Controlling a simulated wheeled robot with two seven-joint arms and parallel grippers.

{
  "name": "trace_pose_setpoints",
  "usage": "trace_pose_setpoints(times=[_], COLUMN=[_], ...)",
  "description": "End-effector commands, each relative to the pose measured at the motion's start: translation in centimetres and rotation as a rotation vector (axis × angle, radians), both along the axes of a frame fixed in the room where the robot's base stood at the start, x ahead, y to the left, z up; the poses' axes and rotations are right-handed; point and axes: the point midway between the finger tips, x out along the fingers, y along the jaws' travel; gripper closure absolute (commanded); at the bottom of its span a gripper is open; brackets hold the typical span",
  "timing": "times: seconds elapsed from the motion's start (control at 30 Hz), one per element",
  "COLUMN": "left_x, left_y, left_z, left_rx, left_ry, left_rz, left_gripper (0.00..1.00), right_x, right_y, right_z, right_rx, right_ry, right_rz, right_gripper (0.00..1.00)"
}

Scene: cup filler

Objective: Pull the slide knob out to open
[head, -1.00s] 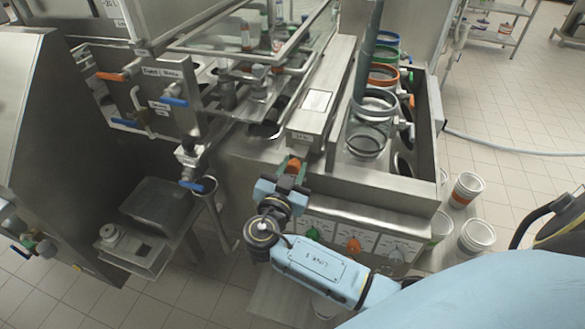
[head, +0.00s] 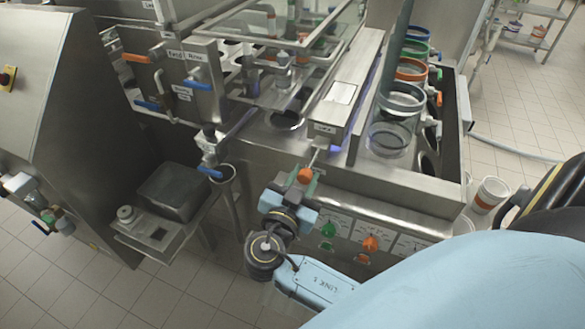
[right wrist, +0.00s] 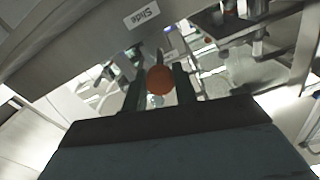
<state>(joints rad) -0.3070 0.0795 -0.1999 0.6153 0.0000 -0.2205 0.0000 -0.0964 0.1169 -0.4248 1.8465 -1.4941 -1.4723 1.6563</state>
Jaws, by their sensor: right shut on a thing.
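The orange slide knob (head: 305,175) sits on a thin metal rod at the front end of the long steel slide housing (head: 331,110). My right gripper (head: 303,180) is shut on the knob, and a length of rod shows between the knob and the housing. In the right wrist view, the round orange knob (right wrist: 160,80) lies between my two dark fingers (right wrist: 160,92), below the label reading "Slide" (right wrist: 142,16). My left gripper is not in view.
Clear cups with coloured rims (head: 404,95) stand in the steel trough right of the housing. Green and orange knobs (head: 370,243) are on the front panel below. A dark box (head: 176,191) on a low stand is at left, near a blue-handled valve (head: 209,172).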

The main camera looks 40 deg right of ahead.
Motion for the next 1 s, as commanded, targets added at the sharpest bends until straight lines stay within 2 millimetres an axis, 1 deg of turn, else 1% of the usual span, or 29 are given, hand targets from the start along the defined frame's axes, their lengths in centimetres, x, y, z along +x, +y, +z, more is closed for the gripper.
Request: trace_pose_setpoints(times=[0.2,0.23,0.4,0.67,0.77,0.87,1.0], left_x=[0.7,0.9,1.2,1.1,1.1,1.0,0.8], left_y=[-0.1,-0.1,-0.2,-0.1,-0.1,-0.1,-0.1], left_z=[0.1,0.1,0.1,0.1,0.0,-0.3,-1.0], left_rx=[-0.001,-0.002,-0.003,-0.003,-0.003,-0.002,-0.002], left_ry=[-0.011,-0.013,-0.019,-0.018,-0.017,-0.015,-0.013], left_rz=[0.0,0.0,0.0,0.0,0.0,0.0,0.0], left_gripper=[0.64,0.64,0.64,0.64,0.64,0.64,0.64], right_x=[-0.1,-0.1,0.0,0.0,-0.3,-1.0,-2.5], right_y=[0.3,0.3,0.3,0.3,0.7,1.9,4.5], right_z=[-0.2,-0.2,-0.2,-0.1,-0.2,-0.3,-0.4], right_rx=[0.005,0.004,0.004,0.003,0.004,0.006,0.009], right_ry=[0.005,0.005,0.005,0.003,0.004,0.005,0.005], right_rz=[0.003,0.004,0.004,0.004,0.004,0.005,0.004], right_gripper=[1.0,0.71,0.5,0.5,0.5,0.5,0.5])
